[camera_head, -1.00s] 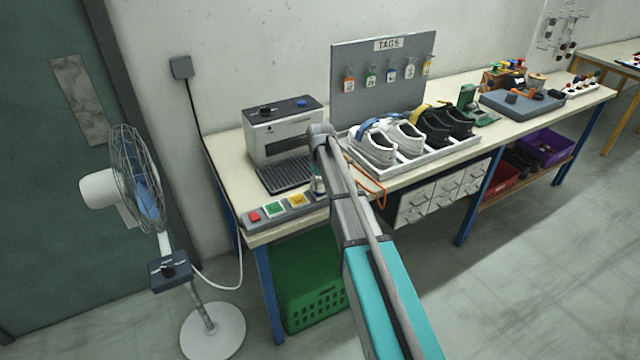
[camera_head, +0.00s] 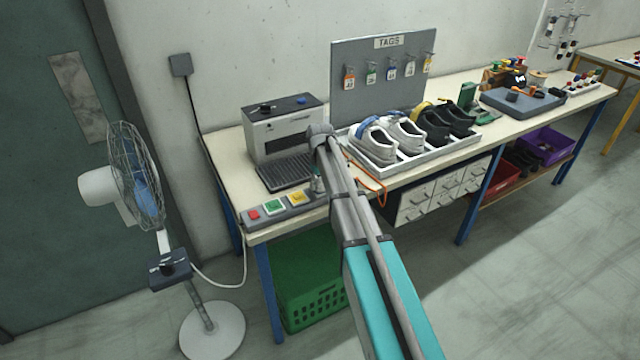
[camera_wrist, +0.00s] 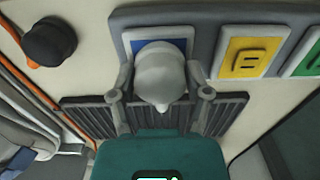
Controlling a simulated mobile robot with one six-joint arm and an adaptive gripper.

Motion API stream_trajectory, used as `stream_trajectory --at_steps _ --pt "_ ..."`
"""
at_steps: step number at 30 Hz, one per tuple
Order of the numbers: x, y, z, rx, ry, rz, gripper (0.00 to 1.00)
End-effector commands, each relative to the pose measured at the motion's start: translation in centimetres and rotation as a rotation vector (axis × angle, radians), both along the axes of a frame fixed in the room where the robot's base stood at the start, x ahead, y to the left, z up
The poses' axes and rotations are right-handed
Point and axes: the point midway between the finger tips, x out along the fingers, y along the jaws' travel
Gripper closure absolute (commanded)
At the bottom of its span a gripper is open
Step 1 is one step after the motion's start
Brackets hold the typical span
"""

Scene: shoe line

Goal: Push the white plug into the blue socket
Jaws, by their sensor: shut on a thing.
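My gripper (camera_wrist: 160,84) is shut on the white plug (camera_wrist: 161,72), a pale rounded piece, in the wrist view. The plug is over the blue socket (camera_wrist: 183,46), a blue square in a pale frame, and covers most of it. I cannot tell whether the plug touches the socket or is in it. In the head view my arm hides the plug and the blue socket.
The grey socket strip (camera_head: 284,211) on the bench's front edge also carries yellow (camera_head: 297,198), green (camera_head: 274,206) and red (camera_head: 254,215) squares. A ridged black mat (camera_head: 283,174), a grey machine (camera_head: 284,130) and a shoe tray (camera_head: 440,153) stand close by.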

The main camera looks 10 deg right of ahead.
Motion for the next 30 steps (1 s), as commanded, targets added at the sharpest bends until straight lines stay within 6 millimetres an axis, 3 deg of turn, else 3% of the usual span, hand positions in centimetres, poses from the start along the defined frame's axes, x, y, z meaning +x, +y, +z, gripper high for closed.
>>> stream_trajectory --at_steps 6,7,12,30 --pt "-0.01 0.01 -0.01 0.000 0.000 0.000 0.98" --pt "-0.01 0.01 -0.01 0.000 0.000 0.000 0.34" --pt "0.00 0.01 -0.01 0.000 0.000 0.000 0.02" --pt "0.00 0.00 0.29 0.000 0.000 0.000 0.00"
